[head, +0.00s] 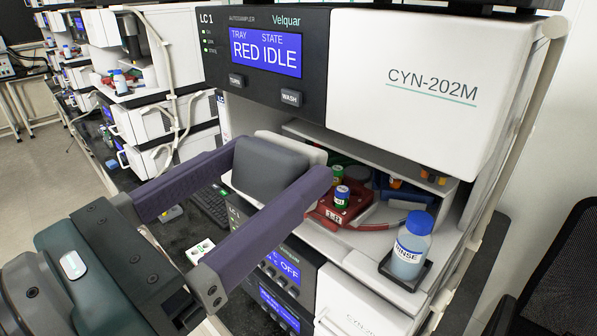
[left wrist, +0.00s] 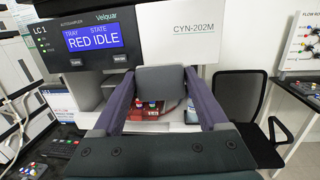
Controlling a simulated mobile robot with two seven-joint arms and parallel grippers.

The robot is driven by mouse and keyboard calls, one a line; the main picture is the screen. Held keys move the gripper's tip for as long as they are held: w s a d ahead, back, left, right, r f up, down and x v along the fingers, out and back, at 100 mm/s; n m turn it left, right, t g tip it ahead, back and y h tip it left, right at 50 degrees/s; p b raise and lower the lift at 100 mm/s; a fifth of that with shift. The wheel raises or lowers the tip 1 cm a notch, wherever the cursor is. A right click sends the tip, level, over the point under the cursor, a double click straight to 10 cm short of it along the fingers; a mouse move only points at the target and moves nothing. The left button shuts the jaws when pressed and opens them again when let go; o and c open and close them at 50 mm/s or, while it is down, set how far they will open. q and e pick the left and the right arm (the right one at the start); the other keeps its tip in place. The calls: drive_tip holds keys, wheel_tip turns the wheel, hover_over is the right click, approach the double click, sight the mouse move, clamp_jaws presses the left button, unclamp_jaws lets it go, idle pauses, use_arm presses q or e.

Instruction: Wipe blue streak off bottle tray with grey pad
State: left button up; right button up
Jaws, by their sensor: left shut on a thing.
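My left gripper (head: 276,166) is shut on the grey pad (head: 268,172), a dark grey block with a paler plate behind it. It holds the pad in the air in front of the autosampler's open bay, left of the vials. The pad also shows between the fingers in the left wrist view (left wrist: 163,82). A clear bottle with a blue cap, labelled RINSE (head: 410,250), stands upright in a small dark tray (head: 402,279) at the bay's right front. The pad is apart from this tray. I cannot make out a blue streak on it. My right gripper is not in view.
A red rack (head: 328,213) with green- and blue-capped vials sits in the bay, behind and right of the pad. The autosampler's white front (head: 420,90) overhangs the bay. A keyboard (head: 210,205) lies to the left. A black chair (head: 560,270) stands at the right.

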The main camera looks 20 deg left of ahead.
use_arm(q)
wheel_tip(320, 180, up, 16)
drive_tip(key=w+t+h+p, duration=0.1)
drive_tip(key=w+p, duration=0.1)
drive_tip(key=p, duration=0.4)
wheel_tip(320, 180, up, 16)
drive_tip(key=m+t+h+p, duration=0.1)
drive_tip(key=t+h+p, duration=0.1)
drive_tip(key=p, duration=0.6)
hover_over(275, 143)
drive_tip(key=shift+w+d+b, duration=0.1)
drive_tip(key=shift+w+d, duration=0.1)
drive_tip(key=shift+w, duration=0.75)
drive_tip(key=shift+w+d+b, duration=0.15)
drive_tip(key=shift+w+d, duration=0.05)
drive_tip(key=shift+w, duration=0.7)
drive_tip(key=shift+w+d+b, duration=0.1)
drive_tip(key=shift+w+d, duration=0.1)
drive_tip(key=shift+w, duration=0.75)
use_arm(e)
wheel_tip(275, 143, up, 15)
use_arm(q)
drive_tip(key=shift+w+d+r, duration=0.1)
drive_tip(key=shift+w+d, duration=0.1)
drive_tip(key=shift+w, duration=0.25)
drive_tip(key=shift+w+d, duration=0.15)
drive_tip(key=shift+w, duration=0.3)
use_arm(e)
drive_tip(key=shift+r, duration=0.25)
